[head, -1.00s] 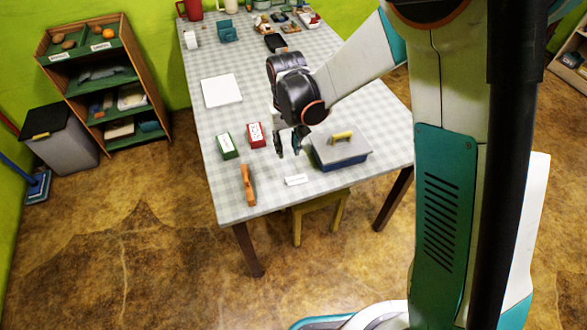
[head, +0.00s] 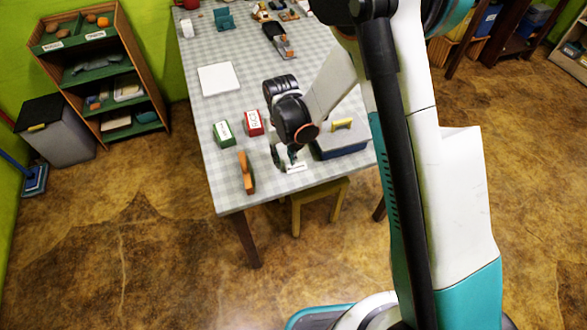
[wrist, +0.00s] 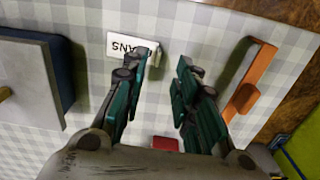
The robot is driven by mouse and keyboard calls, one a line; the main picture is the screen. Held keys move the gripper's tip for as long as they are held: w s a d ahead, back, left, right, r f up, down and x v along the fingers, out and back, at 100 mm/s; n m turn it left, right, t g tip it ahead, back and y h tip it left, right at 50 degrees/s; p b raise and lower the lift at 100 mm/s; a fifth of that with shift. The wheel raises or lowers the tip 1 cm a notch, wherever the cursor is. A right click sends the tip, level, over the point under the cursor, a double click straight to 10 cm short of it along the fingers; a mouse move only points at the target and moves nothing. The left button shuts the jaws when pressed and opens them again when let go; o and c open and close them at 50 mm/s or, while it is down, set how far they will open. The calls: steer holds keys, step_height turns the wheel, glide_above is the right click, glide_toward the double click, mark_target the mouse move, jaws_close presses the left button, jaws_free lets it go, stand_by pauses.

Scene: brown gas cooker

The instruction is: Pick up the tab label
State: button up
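The tab label is a small white card with dark lettering (wrist: 127,44), part of which reads "ANS" upside down in the wrist view. It lies on the checked tablecloth and also shows in the head view (head: 297,168) near the table's front edge. My gripper (wrist: 170,62) is open and empty, pointing down above the cloth. In the wrist view the tip of its left finger overlaps the label's right end, so the label is beside the gap, not between the fingers. I cannot tell whether they touch. In the head view my gripper (head: 286,158) is right by the label.
A blue-grey box with a yellow handle (head: 342,138) stands close to the right of the label. An orange-handled tool (head: 246,172) lies to the left. Green (head: 223,134) and red (head: 254,123) boxes stand behind it. Bare cloth lies around the label.

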mark_target(285, 167)
step_height(285, 167, down, 5)
steer(key=shift+d+r+b, duration=0.15)
steer(key=shift+r+b, duration=0.05)
steer(key=shift+b, duration=0.65)
jaws_close()
steer(key=shift+r, duration=0.15)
